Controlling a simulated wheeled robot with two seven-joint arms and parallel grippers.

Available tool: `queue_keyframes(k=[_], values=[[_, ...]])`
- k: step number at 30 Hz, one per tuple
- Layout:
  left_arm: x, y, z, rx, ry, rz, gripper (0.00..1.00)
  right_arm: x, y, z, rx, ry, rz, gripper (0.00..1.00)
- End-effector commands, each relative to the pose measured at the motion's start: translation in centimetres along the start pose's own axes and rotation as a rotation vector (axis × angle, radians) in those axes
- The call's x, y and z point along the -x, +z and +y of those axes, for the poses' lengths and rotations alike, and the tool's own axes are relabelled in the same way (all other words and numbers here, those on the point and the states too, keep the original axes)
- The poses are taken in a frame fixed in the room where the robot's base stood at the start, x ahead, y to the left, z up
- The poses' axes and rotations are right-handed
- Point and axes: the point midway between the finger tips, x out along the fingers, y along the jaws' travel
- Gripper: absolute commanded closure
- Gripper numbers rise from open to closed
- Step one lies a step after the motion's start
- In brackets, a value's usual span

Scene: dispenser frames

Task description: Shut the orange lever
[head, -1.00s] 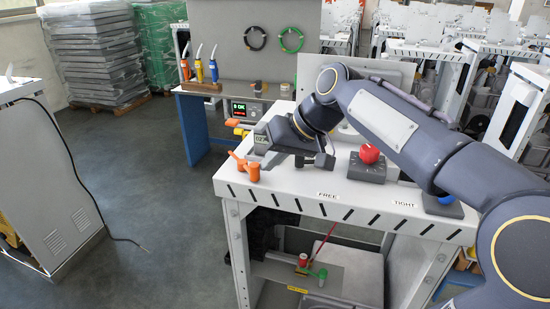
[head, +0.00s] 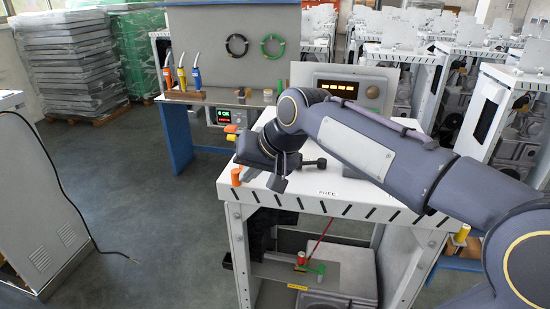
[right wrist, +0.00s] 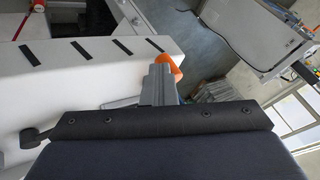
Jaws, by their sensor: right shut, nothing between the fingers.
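The orange lever (head: 236,177) is at the near left corner of the white table in the head view. Only a short orange piece of it shows there. In the right wrist view its rounded orange end (right wrist: 170,68) shows just beyond the fingertips. My right gripper (right wrist: 158,75) is shut with nothing held, its grey fingers against or very close to the lever; I cannot tell if they touch. My left gripper is not in view.
The white table top (head: 350,197) carries a label reading FREE (head: 327,193). A grey box with a lit display (head: 342,90) stands behind my right arm. Yellow and orange parts (head: 231,133) sit beyond the table's left edge. Open floor (head: 140,210) lies left.

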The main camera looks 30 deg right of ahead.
Motion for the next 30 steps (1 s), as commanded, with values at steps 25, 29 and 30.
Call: queue_keyframes(k=[25, 29, 30], values=[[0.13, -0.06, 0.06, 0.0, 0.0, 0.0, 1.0, -0.33, 0.14, -0.71, 0.003, -0.005, -0.002, 1.0], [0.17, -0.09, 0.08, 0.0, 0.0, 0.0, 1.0, -0.3, 0.03, -0.57, 0.004, -0.005, -0.003, 1.0], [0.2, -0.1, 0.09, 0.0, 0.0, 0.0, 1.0, -0.29, -0.03, -0.48, 0.004, -0.004, -0.003, 1.0]])
